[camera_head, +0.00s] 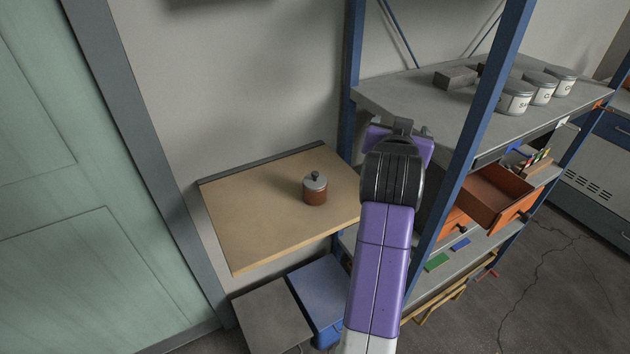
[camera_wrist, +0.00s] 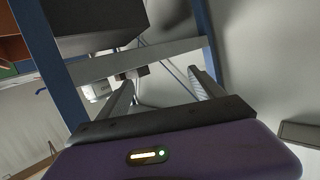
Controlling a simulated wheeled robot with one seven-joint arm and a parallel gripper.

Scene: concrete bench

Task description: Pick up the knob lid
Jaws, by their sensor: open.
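The knob lid (camera_head: 315,182) is a grey disc with a dark round knob. It sits on a reddish-brown jar (camera_head: 315,197), which stands upright on a wooden wall shelf (camera_head: 250,222). My gripper (camera_wrist: 163,90) is open in the wrist view, its two fingers apart with nothing held between them. In the head view my arm rises to the right of the jar, and its fingers are hidden behind my wrist. The gripper is apart from the lid. The wrist view does not show the lid or jar.
A blue-posted rack (camera_head: 485,105) stands to the right, close to my arm. Its upper shelf holds white canisters (camera_head: 514,97) and a dark block (camera_head: 455,77). An orange drawer (camera_head: 497,197) stands open. A blue bin (camera_head: 320,292) is below the wooden shelf.

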